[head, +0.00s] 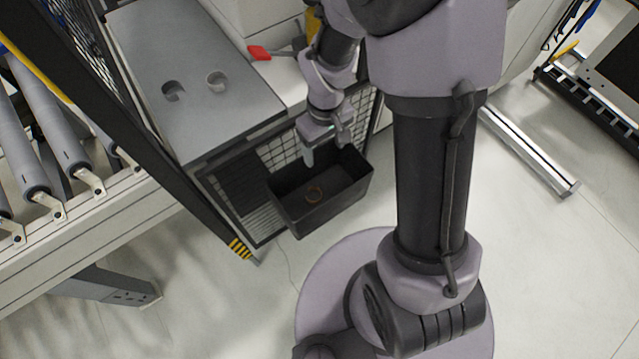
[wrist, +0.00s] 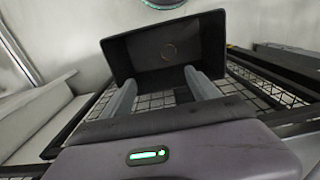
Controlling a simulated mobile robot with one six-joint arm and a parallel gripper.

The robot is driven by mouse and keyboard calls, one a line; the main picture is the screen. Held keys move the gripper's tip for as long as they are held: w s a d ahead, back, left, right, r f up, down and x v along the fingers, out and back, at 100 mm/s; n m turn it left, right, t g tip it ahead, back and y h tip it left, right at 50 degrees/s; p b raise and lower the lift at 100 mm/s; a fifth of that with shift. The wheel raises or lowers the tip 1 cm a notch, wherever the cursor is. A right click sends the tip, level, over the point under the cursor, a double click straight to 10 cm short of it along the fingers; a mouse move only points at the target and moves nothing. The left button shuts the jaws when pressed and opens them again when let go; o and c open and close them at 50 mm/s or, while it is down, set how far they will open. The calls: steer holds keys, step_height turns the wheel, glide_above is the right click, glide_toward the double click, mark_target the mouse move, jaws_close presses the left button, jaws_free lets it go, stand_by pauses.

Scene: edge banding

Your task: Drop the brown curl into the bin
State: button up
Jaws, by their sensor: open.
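The brown curl (head: 314,194) lies inside the black bin (head: 352,203), on its floor. It also shows in the wrist view as a thin brown ring (wrist: 169,52) inside the bin (wrist: 122,70). My gripper (head: 325,155) is over the bin's back rim in the head view, with its fingers apart and nothing between them. In the wrist view the two grey fingers of my gripper (wrist: 160,88) are spread and point toward the bin. The curl is apart from the fingers.
A grey cabinet top (head: 190,70) with two round holes stands left of the bin, with a mesh panel (head: 285,150) behind the bin. A red-handled tool (head: 259,52) lies on the white surface beyond. A roller conveyor (head: 50,150) is at far left. The floor in front is clear.

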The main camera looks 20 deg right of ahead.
step_height(320, 180, up, 9)
steer(key=p, duration=0.2)
steer(key=shift+r+p, duration=0.2)
steer(key=shift+p, duration=0.2)
steer(key=s+a+r+m+t+y+b, duration=0.2)
steer(key=s+r+m+t, duration=0.3)
steer(key=s+r, duration=0.8)
step_height(320, 180, up, 2)
steer(key=a+m+b, duration=0.1)
steer(key=m, duration=0.2)
steer(key=shift+a+t, duration=0.25)
steer(key=shift+t, duration=0.15)
steer(key=shift+r, duration=0.1)
steer(key=shift+c, duration=0.4)
